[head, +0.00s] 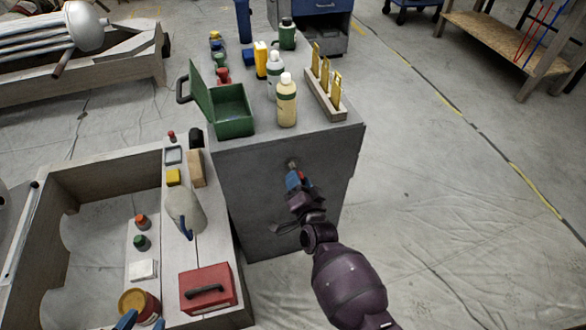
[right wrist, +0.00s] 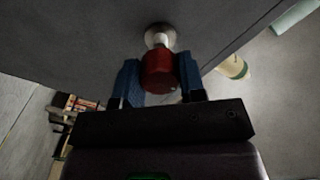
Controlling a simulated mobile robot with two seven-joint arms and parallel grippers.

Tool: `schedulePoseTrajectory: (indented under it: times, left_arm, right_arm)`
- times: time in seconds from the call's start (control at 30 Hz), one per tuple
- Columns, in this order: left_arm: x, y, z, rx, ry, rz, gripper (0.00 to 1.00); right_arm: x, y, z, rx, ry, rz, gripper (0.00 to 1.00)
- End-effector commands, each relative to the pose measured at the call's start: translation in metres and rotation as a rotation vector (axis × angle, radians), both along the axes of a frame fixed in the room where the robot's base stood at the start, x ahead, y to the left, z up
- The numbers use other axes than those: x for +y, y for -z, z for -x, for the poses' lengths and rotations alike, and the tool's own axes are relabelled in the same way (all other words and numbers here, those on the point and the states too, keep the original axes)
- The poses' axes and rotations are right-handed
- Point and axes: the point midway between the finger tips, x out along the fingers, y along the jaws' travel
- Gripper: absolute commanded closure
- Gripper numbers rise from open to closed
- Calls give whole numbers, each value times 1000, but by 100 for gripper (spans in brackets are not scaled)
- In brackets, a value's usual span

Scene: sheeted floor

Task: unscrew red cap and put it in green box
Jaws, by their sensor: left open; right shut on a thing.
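The red cap (right wrist: 158,72) sits on a pale stem with a round metal fitting (right wrist: 160,36) on the grey cabinet's side. My right gripper (right wrist: 159,80) is shut on the cap, one blue finger on each side. In the head view my right gripper (head: 298,181) is at the cabinet's front face, mostly covering the cap. The green box (head: 234,129) stands on the cabinet top with its lid open to the left. My left gripper (head: 143,322) is open at the bottom edge, only its blue fingertips showing near a red and yellow can.
Bottles (head: 286,101) and a wooden block with yellow-handled tools (head: 325,87) stand on the cabinet top (head: 262,137). A lower bench at left holds a red toolbox (head: 208,289) and a grey jug (head: 185,211).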

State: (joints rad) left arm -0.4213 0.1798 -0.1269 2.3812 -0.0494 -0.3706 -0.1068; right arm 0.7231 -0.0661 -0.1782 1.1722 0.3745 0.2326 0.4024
Motion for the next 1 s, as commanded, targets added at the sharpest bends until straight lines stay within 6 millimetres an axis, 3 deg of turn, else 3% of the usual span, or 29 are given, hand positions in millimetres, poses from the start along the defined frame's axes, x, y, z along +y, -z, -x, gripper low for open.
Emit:
schedulePoseTrajectory:
  times: [1.0]
  left_arm:
    - [0,-10,-4,-21,0,0,57]
  right_arm:
    - [-5,-1,15,-1,1,0,100]
